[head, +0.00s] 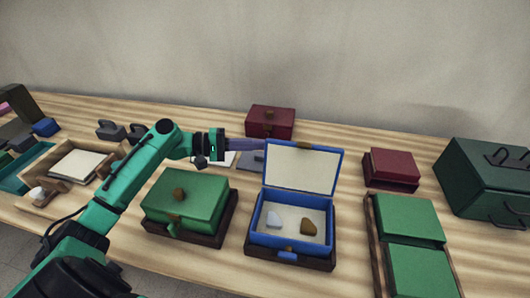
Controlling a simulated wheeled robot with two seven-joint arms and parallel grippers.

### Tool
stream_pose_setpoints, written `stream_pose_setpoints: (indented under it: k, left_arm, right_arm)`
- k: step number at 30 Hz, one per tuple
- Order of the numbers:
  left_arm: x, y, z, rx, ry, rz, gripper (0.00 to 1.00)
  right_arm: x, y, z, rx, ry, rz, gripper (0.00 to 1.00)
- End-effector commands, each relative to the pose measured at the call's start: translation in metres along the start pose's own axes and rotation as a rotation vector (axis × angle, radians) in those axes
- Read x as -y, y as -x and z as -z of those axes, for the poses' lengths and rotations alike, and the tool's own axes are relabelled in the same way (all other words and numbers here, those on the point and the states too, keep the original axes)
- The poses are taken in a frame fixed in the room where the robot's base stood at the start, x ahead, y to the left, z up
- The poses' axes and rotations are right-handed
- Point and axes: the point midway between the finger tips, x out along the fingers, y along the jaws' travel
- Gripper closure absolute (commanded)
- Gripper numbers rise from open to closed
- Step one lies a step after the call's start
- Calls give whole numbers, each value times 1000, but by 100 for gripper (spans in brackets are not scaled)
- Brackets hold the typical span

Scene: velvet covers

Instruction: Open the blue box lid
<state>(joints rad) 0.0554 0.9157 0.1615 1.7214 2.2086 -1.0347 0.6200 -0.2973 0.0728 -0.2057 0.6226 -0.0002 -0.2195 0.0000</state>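The blue box (256,221) stands at the centre right of the table on a dark base. Its lid (303,167) is up, tilted back from the rear edge, with its cream inner face showing. Inside on the cream lining lie a pale piece (273,219) and a brown piece (308,227). My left gripper (250,145) is just left of the lid's upper left corner, pointing right. Its fingers look thin and close together, and I cannot tell whether they are open or touch the lid. My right gripper is not in view.
A shut green box (187,200) stands left of the blue box, under my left arm. A dark red box (270,121) is behind and another red box (391,168) to the right. Green-topped boxes (408,218) and a dark green chest (485,178) fill the right. A wooden tray (47,205) is at left.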

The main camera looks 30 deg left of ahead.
Motion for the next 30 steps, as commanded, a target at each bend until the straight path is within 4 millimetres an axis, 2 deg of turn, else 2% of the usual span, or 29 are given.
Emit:
stream_pose_setpoints:
  k: [5, 12, 19, 24, 30]
  left_arm:
    - [-6, -15, -6, 14, 17, -16, 100]
    - [-8, -63, -7, 14, 16, -17, 100]
    - [-9, -104, -9, 13, 15, -14, 100]
    - [-8, -91, -34, 11, 16, -10, 100]
    - [-5, -88, -44, 11, 14, -13, 100]
  right_arm:
    - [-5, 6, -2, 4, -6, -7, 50]
    - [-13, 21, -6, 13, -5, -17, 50]
    - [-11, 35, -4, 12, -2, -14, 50]
    - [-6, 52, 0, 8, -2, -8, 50]
    - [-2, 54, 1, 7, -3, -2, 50]
